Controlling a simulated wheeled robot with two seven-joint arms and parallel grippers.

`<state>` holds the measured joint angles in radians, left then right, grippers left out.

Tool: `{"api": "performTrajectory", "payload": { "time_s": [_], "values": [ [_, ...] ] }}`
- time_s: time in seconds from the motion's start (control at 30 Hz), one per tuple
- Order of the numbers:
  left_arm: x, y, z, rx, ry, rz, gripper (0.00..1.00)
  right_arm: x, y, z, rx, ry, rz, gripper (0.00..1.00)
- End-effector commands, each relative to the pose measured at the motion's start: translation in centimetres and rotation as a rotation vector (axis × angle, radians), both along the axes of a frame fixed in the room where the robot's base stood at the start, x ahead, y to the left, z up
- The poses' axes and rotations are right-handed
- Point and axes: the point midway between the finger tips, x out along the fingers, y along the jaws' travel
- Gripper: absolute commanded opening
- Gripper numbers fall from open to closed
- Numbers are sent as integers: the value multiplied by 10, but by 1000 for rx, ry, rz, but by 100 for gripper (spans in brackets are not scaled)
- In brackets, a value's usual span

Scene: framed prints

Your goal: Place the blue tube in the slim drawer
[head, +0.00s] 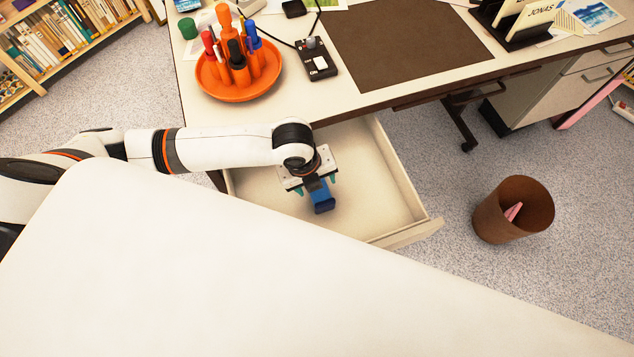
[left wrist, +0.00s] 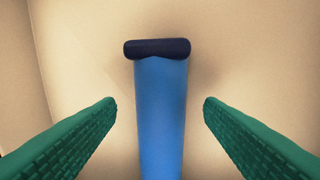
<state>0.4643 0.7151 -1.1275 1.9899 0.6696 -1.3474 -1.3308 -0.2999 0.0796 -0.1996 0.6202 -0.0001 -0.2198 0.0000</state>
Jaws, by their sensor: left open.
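The blue tube (head: 321,200) with a dark blue end is in the open slim drawer (head: 265,205) under the desk, below my left gripper (head: 308,187). In the left wrist view the blue tube (left wrist: 160,115) runs between the green fingers of my left gripper (left wrist: 160,108), with a gap on each side. The gripper is open and not touching the tube in that view. The pale drawer floor (left wrist: 240,60) shows behind the tube. Whether the tube rests fully on the floor is hard to tell. My right gripper is not in view.
The desk (head: 300,95) above the drawer holds an orange pen holder (head: 238,85), a black device (head: 317,62) and a brown desk mat (head: 400,45). A brown waste bin (head: 513,210) stands on the carpet right of the drawer. A bookshelf (head: 65,45) is at the upper left.

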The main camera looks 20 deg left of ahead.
Motion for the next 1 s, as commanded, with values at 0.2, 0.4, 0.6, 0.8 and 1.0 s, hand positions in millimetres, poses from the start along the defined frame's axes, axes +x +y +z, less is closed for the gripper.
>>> {"api": "performTrajectory", "payload": {
  "time_s": [0.2, 0.4, 0.6, 0.8, 1.0],
  "values": [
    [-5, 8, 50, 1, -4, 0, 62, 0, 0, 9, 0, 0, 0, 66],
    [-9, 12, 78, 0, 0, 0, 62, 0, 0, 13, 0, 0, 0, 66],
    [-10, 13, 87, 0, 0, 0, 62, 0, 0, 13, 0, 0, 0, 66],
    [-11, 13, 87, 0, 0, 1, 62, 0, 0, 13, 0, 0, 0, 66],
    [-11, 13, 87, 1, 1, 1, 62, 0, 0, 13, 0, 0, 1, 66]
  ]
}}
